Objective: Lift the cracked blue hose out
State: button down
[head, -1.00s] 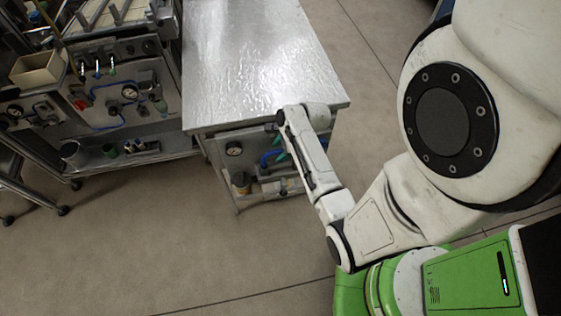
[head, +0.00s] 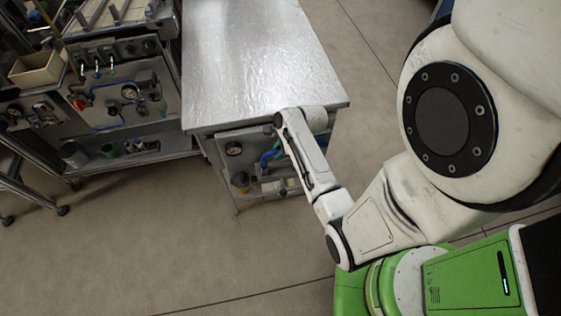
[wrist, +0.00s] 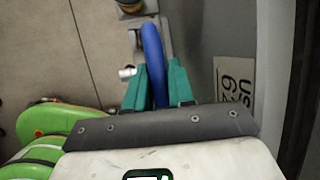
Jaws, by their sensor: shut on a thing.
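The blue hose (wrist: 152,45) runs upward in the wrist view as a curved, thick blue tube. My gripper (wrist: 157,72) has its two teal fingers on either side of it, shut on the hose. In the head view a short curve of the hose (head: 267,157) shows at the open end of the metal table, just left of my white forearm. My arm hides most of the gripper there. I cannot make out a crack. The hose's lower end is hidden behind the gripper body.
The metal table (head: 255,60) has a bare top above the hose. A gauge (head: 234,148) sits on its panel at left. A grey panel with a number plate (wrist: 235,80) stands close on the right in the wrist view.

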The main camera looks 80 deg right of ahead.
jog(key=shift+r, duration=0.15)
dwell(0.3)
jog(key=shift+r, duration=0.55)
jog(key=s+a+r+p, duration=0.3)
jog(key=s+r, duration=0.3)
jog(key=r, duration=0.3)
jog(key=s+a+r+p, duration=0.4)
jog(key=s+r+p, duration=0.1)
jog(key=r, duration=0.3)
jog(key=shift+s+r, duration=0.35)
jog(key=shift+s, duration=0.25)
